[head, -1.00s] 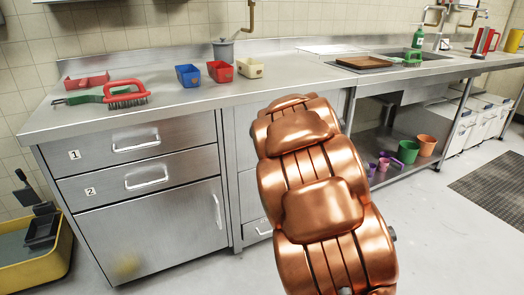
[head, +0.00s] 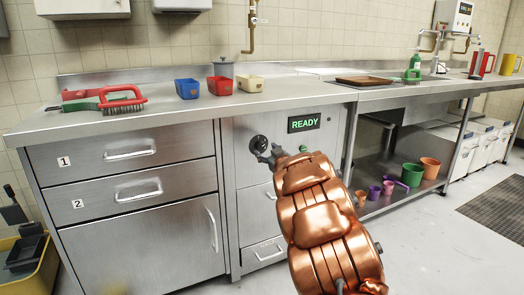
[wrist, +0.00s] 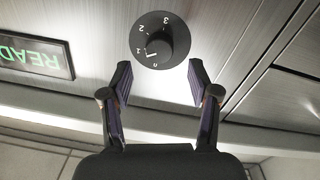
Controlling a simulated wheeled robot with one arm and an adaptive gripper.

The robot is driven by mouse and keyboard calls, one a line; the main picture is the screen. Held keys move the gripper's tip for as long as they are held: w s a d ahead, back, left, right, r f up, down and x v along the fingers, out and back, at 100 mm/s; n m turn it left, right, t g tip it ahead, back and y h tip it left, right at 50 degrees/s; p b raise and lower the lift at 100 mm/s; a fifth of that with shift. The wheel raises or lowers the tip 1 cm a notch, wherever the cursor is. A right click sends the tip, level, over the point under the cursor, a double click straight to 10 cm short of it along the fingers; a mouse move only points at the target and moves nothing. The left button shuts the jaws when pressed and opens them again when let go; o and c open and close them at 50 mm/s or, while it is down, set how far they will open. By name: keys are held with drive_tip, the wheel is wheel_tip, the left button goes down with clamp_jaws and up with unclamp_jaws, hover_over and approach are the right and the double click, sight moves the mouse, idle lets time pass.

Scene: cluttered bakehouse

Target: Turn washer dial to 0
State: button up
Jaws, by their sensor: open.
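The washer dial (head: 259,143) is a dark round knob on the steel front panel, left of a lit display (head: 304,123) reading READY. In the wrist view the dial (wrist: 160,40) appears upside down, with white marks 0 to 3 around it. Its white pointer line seems to lie near the 1 and 0 marks; I cannot tell exactly where. My gripper (wrist: 161,82) is open and empty, its two fingers short of the dial and apart from it. In the head view my gripper (head: 266,156) is just below and right of the dial, small and partly hidden by my arm.
A green button (head: 303,149) sits beneath the display. Drawers (head: 125,150) and a cabinet stand left of the panel. The counter above holds brushes (head: 120,101), small bins (head: 222,85) and a tray (head: 365,79). Pots (head: 412,174) stand on the low shelf at right.

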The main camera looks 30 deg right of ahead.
sight(261, 146)
drive_tip(key=w, duration=0.2)
drive_tip(key=shift+w+d+b, duration=0.15)
drive_tip(key=shift+w+b, duration=0.15)
drive_tip(key=shift+b, duration=0.05)
drive_tip(key=shift+w+d, duration=0.1)
drive_tip(key=shift+w, duration=0.8)
drive_tip(key=c, duration=1.2)
